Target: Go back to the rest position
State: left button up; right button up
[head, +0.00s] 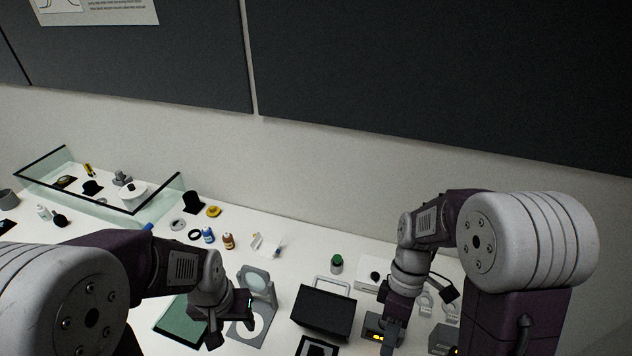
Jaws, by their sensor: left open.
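My left gripper (229,322) is in the lower middle of the head view, over the table beside a grey stand with a round glass. It is open, and I see nothing between its fingers. My right arm (412,268) comes in from the right and points down. Its gripper end is close to a small dark device with yellow lights (377,336). Its fingers do not show clearly, so I cannot tell whether they are open or whether they touch the device.
The white table (300,262) holds many small items. A black box (325,308) with a handle stands between my arms. A glass-walled case (150,196) is at the back left. Small blue and brown bottles (228,240) stand mid-left. A grey wall (330,165) is behind.

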pick_arm(q)
notch_tip(320, 180, down, 4)
jog(key=shift+w+r+b, duration=0.15)
jog(key=shift+r+b, duration=0.1)
jog(key=shift+b, duration=0.45)
pick_arm(e)
jog(key=w+d+f+m+t+h, duration=0.1)
jog(key=m+t, duration=0.5)
jog(key=m, duration=0.6)
notch_tip(320, 180, down, 3)
jog(key=w+d, duration=0.1)
jog(key=w, duration=0.1)
jog(key=shift+w+d+m, duration=0.2)
jog(key=shift+w+m, duration=0.1)
jog(key=shift+w, duration=0.1)
jog(key=shift+f, duration=0.1)
